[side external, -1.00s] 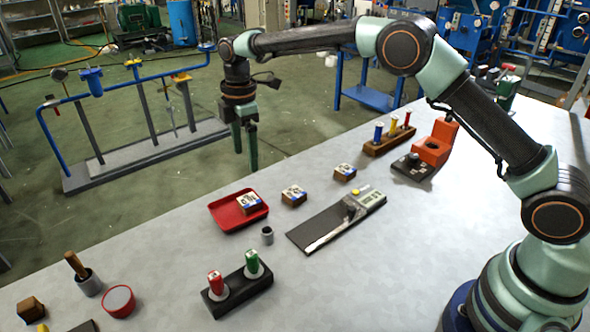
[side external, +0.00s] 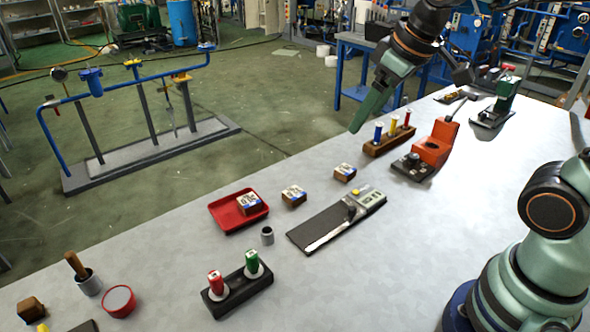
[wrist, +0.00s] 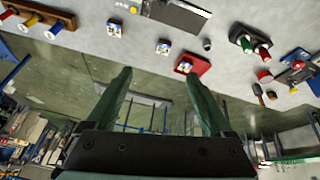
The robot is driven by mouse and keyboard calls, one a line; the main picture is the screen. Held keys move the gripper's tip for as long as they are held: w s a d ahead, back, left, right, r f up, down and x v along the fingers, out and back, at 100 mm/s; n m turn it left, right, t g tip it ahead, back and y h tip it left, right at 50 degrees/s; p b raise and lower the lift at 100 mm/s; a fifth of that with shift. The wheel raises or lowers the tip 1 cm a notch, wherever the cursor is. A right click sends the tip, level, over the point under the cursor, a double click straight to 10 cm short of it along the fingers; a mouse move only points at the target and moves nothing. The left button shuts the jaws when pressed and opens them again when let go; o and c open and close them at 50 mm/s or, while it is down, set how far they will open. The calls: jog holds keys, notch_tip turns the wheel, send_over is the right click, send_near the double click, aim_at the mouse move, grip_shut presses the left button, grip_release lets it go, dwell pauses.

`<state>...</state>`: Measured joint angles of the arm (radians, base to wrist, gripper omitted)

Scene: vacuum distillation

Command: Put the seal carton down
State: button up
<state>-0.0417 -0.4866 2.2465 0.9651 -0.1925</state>
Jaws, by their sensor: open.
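Three small brown cartons with white-and-blue labelled tops are in the side view. One carton (side external: 249,204) sits in the red tray (side external: 217,219); the middle carton (side external: 294,196) and the right carton (side external: 345,172) stand on the bench. I cannot tell from the labels which is the seal carton. My gripper (side external: 346,117) is raised and tilted near the bench's far edge, beyond the right carton and apart from all of them. In the wrist view my gripper (wrist: 157,76) is open with nothing between its fingers. The tray carton (wrist: 185,66) shows beyond the fingertips.
A wooden rack (side external: 378,149) with coloured bottles stands close to my gripper, with an orange device (side external: 434,148) beside it.

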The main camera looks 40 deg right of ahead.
jog(key=s+m, duration=0.1)
jog(key=s+d+f, duration=0.1)
jog(key=s, duration=0.1)
jog(key=s+f+m, duration=0.1)
jog(key=shift+s+d+f+m+t, duration=0.2)
jog(key=shift+f+m+t, duration=0.1)
jog(key=shift+t, duration=0.1)
jog(key=shift+r, duration=0.1)
dwell(0.8)
